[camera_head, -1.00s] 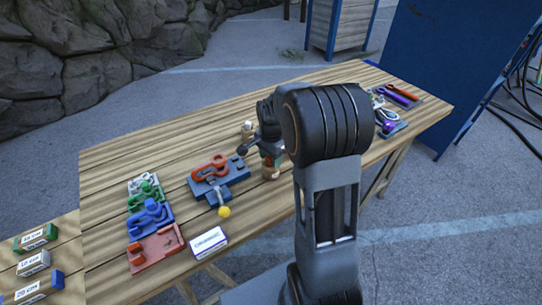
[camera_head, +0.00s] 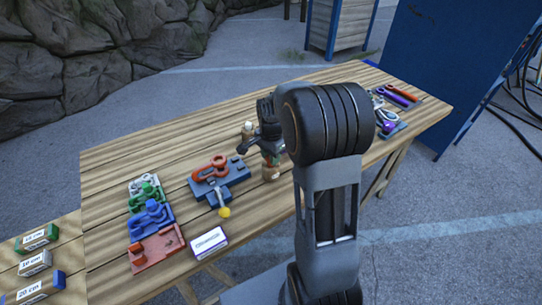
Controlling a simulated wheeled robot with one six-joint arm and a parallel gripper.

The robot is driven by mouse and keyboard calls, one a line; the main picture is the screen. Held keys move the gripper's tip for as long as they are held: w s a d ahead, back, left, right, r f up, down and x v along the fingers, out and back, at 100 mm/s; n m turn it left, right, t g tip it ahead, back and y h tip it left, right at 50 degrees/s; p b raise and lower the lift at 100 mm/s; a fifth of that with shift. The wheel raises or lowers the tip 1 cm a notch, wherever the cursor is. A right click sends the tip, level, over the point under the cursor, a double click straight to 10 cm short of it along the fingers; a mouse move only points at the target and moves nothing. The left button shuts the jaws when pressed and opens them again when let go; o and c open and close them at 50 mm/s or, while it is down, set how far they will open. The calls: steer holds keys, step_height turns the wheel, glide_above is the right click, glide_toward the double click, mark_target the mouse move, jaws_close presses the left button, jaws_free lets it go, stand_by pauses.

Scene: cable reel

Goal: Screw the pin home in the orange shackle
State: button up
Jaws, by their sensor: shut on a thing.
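The orange shackle (camera_head: 209,167) lies on a blue-grey fixture (camera_head: 234,177) near the middle of the table. A lever with a yellow knob (camera_head: 225,212) sticks out from the fixture's front side. My gripper (camera_head: 242,151) is small and dark in the head view, just right of the shackle and a little behind it, with a visible gap between them. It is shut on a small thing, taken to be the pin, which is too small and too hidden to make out. My wrist hides part of the table behind it.
Left of the fixture stand red (camera_head: 158,249), blue (camera_head: 152,217) and green (camera_head: 143,189) holders with a white label box (camera_head: 208,242) nearby. A small jar (camera_head: 271,172) stands under my wrist. Tools (camera_head: 398,97) lie at the right end. The back left of the table is clear.

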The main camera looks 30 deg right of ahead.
steer(key=shift+r+p, duration=2.6)
steer(key=shift+r, duration=1.1)
